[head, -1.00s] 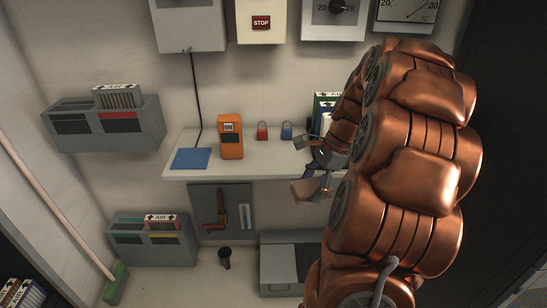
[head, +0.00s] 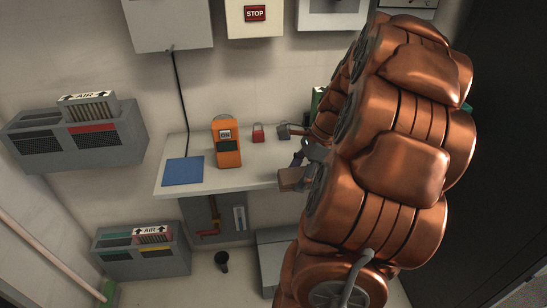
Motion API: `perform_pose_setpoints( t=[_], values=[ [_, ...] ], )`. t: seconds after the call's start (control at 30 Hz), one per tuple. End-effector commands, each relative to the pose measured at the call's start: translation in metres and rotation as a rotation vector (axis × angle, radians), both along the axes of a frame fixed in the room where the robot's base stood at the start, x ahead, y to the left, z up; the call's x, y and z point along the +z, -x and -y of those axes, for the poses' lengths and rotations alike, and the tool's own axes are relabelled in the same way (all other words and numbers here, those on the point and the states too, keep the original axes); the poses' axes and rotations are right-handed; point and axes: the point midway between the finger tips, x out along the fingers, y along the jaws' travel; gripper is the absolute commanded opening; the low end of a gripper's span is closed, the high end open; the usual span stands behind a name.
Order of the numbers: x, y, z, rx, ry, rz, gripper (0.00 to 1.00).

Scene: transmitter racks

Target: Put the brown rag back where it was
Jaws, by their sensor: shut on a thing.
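The brown rag (head: 291,180) hangs folded from my gripper (head: 303,164), near the front edge of the white shelf (head: 225,182). My gripper is shut on it, with the fingers partly hidden by my arm. The rag appears just above or in front of the shelf edge; I cannot tell whether it touches. The right part of the shelf is hidden behind my arm.
On the shelf are a blue mat (head: 183,171), an orange handheld meter (head: 226,143), a red padlock (head: 258,134) and a dark padlock (head: 284,131). Grey filter boxes (head: 75,135) hang at left. A grey case (head: 275,262) and dark cup (head: 222,262) are below.

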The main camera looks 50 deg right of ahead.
Motion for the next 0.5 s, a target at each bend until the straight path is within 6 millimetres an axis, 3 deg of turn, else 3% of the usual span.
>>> perform_pose_setpoints(
  t=[0.5],
  values=[
    [-0.009,-0.084,0.035,0.002,-0.001,-0.003,0.33]
  ],
)
